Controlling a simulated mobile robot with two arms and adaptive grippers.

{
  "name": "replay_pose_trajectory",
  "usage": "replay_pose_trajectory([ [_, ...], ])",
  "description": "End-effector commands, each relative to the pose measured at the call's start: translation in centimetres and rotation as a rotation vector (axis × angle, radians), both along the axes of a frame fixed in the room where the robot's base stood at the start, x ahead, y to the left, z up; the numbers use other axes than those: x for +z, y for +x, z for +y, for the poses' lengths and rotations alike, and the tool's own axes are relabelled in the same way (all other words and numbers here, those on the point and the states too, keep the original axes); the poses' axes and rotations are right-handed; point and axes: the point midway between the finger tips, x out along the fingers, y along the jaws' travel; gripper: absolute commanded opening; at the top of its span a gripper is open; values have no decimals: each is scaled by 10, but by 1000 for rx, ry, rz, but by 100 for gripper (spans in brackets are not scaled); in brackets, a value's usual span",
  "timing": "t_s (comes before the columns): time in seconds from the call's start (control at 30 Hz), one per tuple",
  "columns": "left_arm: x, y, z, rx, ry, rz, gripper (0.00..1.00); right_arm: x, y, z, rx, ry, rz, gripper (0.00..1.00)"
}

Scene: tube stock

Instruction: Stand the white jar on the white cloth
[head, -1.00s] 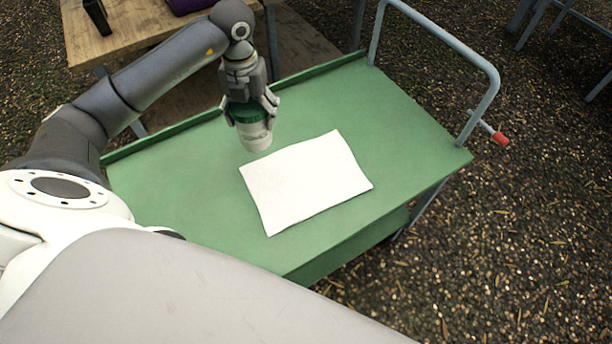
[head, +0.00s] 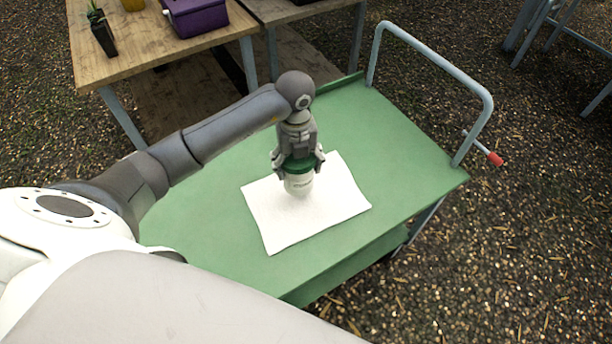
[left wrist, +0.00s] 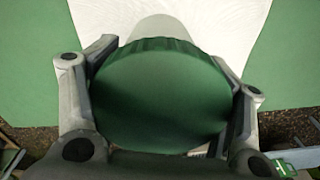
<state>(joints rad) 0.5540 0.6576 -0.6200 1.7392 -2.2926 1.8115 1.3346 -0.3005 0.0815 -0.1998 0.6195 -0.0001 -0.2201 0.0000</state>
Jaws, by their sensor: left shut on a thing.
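The white jar (head: 298,184) with a green lid is upright over the white cloth (head: 335,212). My left gripper (head: 298,164) is shut on the jar around its green lid, from above. In the left wrist view the green lid (left wrist: 160,97) fills the space between the fingers, with the cloth (left wrist: 225,25) behind it. The cloth lies flat on the green cart top. I cannot tell whether the jar's base touches the cloth or is slightly above it. My right gripper is not in view.
The green cart top (head: 400,150) is clear around the cloth. A grey rail handle (head: 437,57) with a red grip (head: 495,159) stands at its right end. A wooden table (head: 150,50) behind holds a purple box (head: 195,15) and a potted plant (head: 101,33).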

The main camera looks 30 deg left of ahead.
Motion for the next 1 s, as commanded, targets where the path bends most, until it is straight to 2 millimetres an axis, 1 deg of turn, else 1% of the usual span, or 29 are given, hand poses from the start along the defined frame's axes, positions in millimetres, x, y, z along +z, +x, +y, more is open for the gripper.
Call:
replay_pose_trajectory([
  [0.03,-5,0,-6,0,-1,1,31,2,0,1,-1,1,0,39],
  [0.27,-19,3,-16,0,-1,-1,31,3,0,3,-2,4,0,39],
  [0.37,-28,3,-24,-1,-1,1,31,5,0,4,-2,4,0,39],
  [0.53,-52,3,-21,1,0,1,31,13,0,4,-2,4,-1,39],
  [0.57,-54,3,-21,1,0,0,31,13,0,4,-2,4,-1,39],
  [0.6,-56,3,-21,0,0,-1,25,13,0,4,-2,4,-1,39],
  [0.8,-57,3,-21,-1,1,-1,25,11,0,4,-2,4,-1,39],
  [1.0,-64,2,-21,0,2,1,25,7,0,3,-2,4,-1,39],
])
